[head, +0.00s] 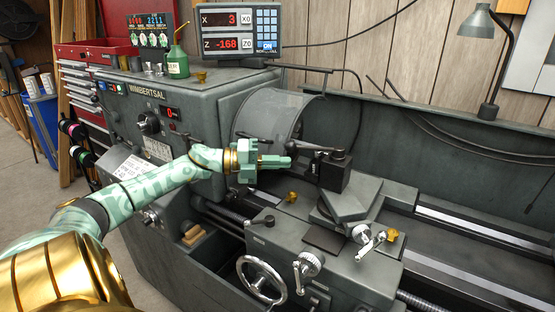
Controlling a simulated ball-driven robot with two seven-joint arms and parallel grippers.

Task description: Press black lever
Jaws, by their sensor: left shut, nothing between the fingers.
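My left gripper (288,161) reaches in from the left and is shut and empty, in front of the lathe's chuck guard. Its tips are just left of the black tool post (334,172). A black lever (308,148) sticks out leftward at the top of the tool post, close above and right of the fingertips. I cannot tell whether they touch. Another black lever (262,220) with a round knob stands on the carriage, below the gripper. A dark lever (184,136) also shows on the headstock front. Which lever is meant is unclear. My right gripper is not in view.
The grey chuck guard (268,114) stands behind the gripper. A handwheel (262,280) and cranks project from the carriage front. A digital readout (240,28) and a green oil can (177,62) sit on the headstock. A lamp (490,60) stands at the back right.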

